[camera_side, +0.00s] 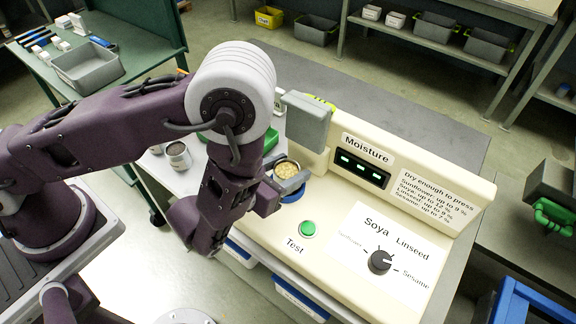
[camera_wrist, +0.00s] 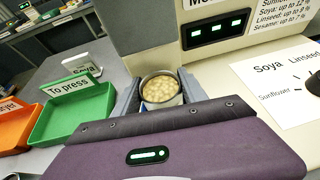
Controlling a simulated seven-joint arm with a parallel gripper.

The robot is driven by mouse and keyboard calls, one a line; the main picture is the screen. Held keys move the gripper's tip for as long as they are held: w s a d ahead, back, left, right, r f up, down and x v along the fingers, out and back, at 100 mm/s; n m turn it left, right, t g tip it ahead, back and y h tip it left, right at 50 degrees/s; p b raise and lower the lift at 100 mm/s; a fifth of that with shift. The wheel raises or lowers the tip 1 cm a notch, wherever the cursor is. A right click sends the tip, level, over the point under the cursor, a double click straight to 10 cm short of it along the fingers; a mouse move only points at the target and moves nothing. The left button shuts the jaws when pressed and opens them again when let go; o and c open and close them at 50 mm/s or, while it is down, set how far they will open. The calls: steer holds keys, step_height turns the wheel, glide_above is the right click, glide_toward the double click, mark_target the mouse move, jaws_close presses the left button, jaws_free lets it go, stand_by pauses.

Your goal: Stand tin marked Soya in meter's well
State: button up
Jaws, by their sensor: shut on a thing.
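An open tin (camera_side: 287,170) of pale round beans sits between the fingers of my gripper (camera_side: 284,184). In the wrist view the tin (camera_wrist: 160,90) is upright, with a finger on each side, and my gripper (camera_wrist: 160,98) is shut on it. Its marking is not readable. The cream moisture meter (camera_side: 340,215) stands to the right. A blue ring (camera_side: 292,197), seemingly the meter's well, shows directly below the tin. The fingers partly hide it, and I cannot tell whether the tin's base is inside or just above it.
A grey lid block (camera_side: 307,122) rises behind the tin. A green Test button (camera_side: 308,229) and a dial (camera_side: 380,262) are on the meter. Another tin (camera_side: 179,155) stands left. A green "To press" tray (camera_wrist: 75,108), an orange tray (camera_wrist: 16,125) and a Soya card (camera_wrist: 83,64) lie left.

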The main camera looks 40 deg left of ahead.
steer(key=shift+f, duration=0.15)
steer(key=o, duration=1.1)
steer(key=shift+o, duration=0.2)
